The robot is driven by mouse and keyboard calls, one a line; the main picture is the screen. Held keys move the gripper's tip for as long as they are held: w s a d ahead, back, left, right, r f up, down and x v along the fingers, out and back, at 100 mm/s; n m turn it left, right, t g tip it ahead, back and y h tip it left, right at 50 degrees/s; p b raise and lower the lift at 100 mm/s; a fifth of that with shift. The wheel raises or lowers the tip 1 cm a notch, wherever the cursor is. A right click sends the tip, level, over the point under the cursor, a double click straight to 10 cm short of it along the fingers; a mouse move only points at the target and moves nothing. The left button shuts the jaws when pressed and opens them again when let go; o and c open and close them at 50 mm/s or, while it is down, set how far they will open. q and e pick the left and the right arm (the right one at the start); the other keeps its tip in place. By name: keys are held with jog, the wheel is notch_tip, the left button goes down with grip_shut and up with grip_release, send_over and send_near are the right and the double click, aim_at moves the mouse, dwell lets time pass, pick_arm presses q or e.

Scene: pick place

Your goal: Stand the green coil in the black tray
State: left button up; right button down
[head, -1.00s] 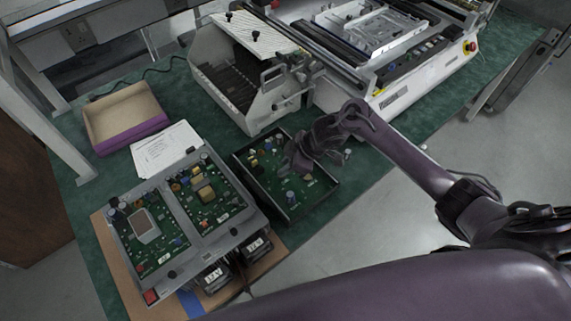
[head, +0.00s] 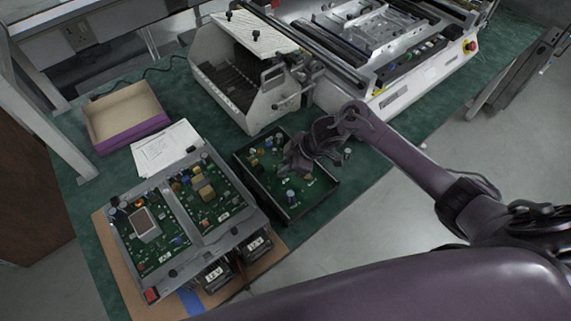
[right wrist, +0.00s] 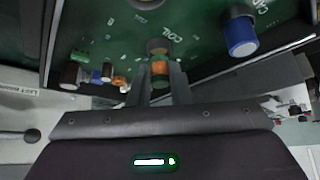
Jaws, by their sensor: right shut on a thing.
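The black tray (head: 327,197) lies on the green bench mat with a green circuit board in it; its black wall also shows in the right wrist view (right wrist: 262,62). My right gripper (head: 296,164) is low over the tray's middle. In the right wrist view my right gripper (right wrist: 161,84) is shut on the green coil (right wrist: 160,70), which has an orange-copper band. The coil is over the board, close to a white COIL marking. I cannot tell whether its base touches the board. In the head view the gripper hides the coil. My left gripper is not in view.
A blue capacitor (right wrist: 241,35) stands near the coil, and several small parts stand along another side of the board. A grey fixture with two boards (head: 190,215) is left of the tray. A white machine (head: 395,95) stands behind. A purple-sided box (head: 128,113) and papers lie left.

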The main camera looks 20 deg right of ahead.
jog(key=shift+f, duration=0.4)
dwell(0.4)
jog(key=c, duration=1.3)
grip_release()
jog(key=c, duration=0.3)
notch_tip(320, 180, up, 7)
jog(key=p, duration=0.6)
jog(key=shift+p, duration=0.4)
